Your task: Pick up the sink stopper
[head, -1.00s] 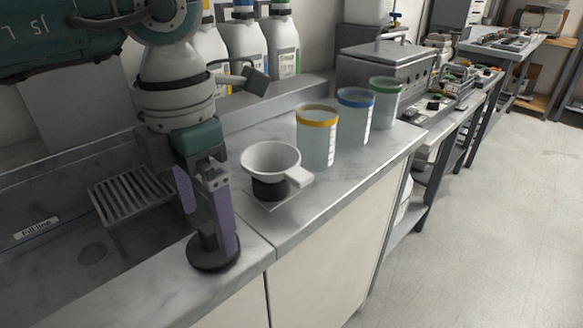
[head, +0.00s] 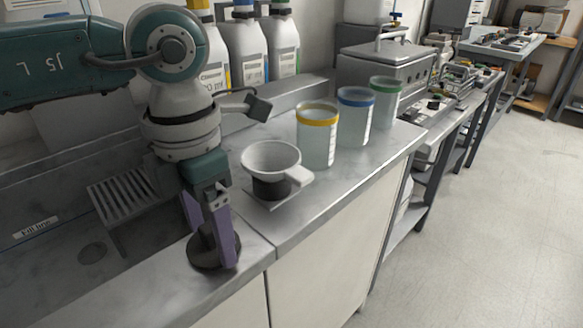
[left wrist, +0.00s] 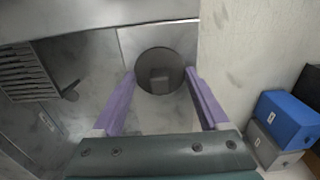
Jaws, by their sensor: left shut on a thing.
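The sink stopper (head: 202,257) is a dark round disc with a small block-shaped grip on top. It is at the front edge of the grey counter, beside the sink. My left gripper (head: 211,250) points down at it, with its purple fingers on either side. In the left wrist view, the stopper (left wrist: 160,57) lies between the fingertips (left wrist: 161,72), which are shut on it at its sides. I cannot tell whether it rests on the counter or is just above it. My right gripper is not in view.
The sink basin with a drain (head: 92,253) and a slatted rack (head: 120,190) is to the left. A white cup-like bowl (head: 271,157) on a dark base stands close right of the gripper. Lidded jars (head: 317,140) and bottles stand behind. Blue bin (left wrist: 284,117) is below.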

